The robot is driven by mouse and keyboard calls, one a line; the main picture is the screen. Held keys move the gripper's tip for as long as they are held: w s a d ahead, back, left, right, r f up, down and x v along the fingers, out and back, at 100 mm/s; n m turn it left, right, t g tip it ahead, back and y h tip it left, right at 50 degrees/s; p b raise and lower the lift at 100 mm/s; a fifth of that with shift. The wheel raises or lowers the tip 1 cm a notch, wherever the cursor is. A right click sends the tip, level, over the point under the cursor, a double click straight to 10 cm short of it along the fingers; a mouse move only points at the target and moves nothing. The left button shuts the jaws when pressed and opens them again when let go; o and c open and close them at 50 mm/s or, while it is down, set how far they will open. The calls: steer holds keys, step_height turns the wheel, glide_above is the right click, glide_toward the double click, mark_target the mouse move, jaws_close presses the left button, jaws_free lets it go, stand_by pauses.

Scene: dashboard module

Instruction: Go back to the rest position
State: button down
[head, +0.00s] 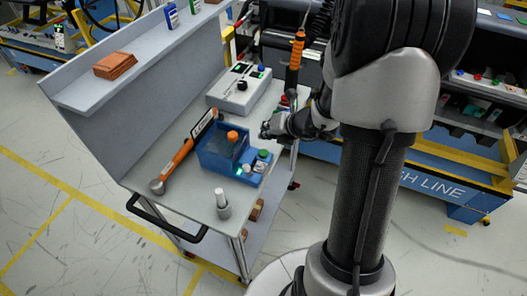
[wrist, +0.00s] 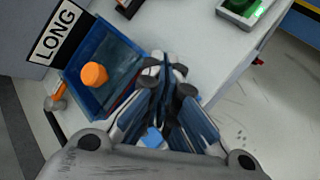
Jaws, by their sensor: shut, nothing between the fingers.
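My gripper (wrist: 160,100) is shut with nothing between its fingers. In the head view my gripper (head: 268,129) hangs over the right part of the cart top, close to a blue bin (head: 217,160). The blue bin holds a thing with an orange top (head: 232,136). In the wrist view the bin (wrist: 120,45) is to the left of the fingers, with the orange top (wrist: 94,75) inside it. The fingers hide part of what lies below them.
The cart top (head: 180,195) also carries an orange-handled wrench (head: 175,162), a grey control box (head: 238,92), a small button panel (head: 256,167) and a metal post (head: 222,205). A shelf with brown pads (head: 115,65) runs along the cart's back. Floor is clear at lower left.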

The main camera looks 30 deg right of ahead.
stand_by(0.3)
steer(key=s+a+r+n+g+y, duration=0.1)
steer(key=s+a+r+n+y, duration=0.1)
steer(key=s+a+r+n, duration=0.55)
steer(key=a+r+n+g+y, duration=0.1)
steer(key=a+r+n, duration=0.4)
steer(key=a+n, duration=0.6)
steer(key=s+a+r+n+g+h, duration=0.1)
steer(key=s+a+r+n+g, duration=0.15)
steer(key=s+n, duration=1)
steer(key=s+d+r+n+h, duration=0.2)
steer(key=s+d+n+h, duration=0.2)
steer(key=n, duration=0.7)
steer(key=shift+s+d, duration=0.9)
steer(key=shift+d, duration=0.05)
